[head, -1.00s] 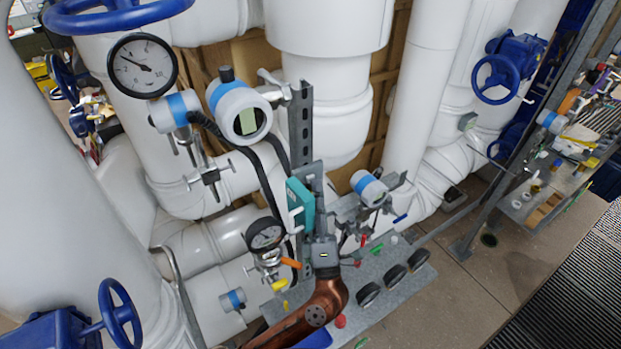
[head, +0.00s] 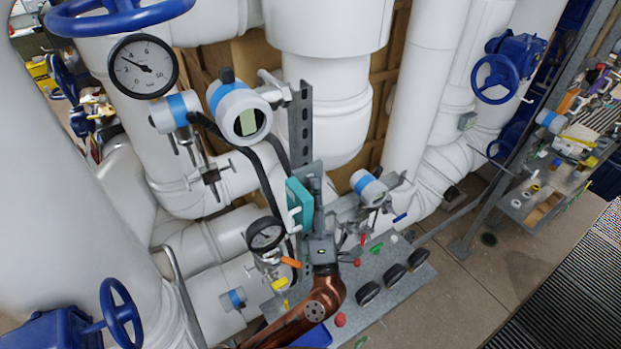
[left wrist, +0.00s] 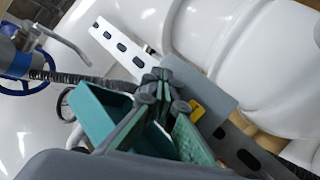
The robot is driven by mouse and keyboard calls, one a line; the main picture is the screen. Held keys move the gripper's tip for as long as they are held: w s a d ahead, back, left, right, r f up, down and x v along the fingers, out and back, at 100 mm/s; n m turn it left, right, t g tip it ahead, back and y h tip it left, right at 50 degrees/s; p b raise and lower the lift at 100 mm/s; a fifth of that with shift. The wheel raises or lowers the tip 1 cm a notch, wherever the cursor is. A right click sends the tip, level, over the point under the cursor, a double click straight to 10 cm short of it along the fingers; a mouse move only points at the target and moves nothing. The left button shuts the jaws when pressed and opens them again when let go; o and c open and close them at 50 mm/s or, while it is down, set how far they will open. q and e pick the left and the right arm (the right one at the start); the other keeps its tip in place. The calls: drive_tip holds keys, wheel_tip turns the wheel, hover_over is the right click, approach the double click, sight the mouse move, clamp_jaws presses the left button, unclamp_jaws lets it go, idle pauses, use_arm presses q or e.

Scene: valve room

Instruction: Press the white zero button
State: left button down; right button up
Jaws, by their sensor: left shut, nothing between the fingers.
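My left gripper (head: 315,190) is in the middle of the head view, at the end of a copper-coloured arm, beside a teal box (head: 300,204) with a white lever. In the left wrist view its dark grey fingers (left wrist: 162,88) are shut together with nothing between them. They are in front of a grey plate (left wrist: 207,80) with a yellow label; contact cannot be told. A small white button-like piece (head: 394,239) shows on the grey base plate, right of the gripper. I cannot read a zero mark on anything. My right gripper is not in view.
A round-faced transmitter (head: 240,113), a small gauge (head: 265,234) and a slotted grey upright (head: 300,125) stand close around the gripper. Black knobs (head: 394,278) and red and green pieces are on the base plate. White pipes fill the back. Open floor is at the right.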

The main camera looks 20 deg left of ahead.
use_arm(q)
drive_tip(key=shift+s+d, duration=0.55)
drive_tip(key=shift+d, duration=0.15)
drive_tip(key=shift+s+d, duration=0.8)
drive_tip(key=shift+d, duration=0.2)
drive_tip(key=shift+s+d, duration=0.75)
drive_tip(key=shift+d, duration=0.25)
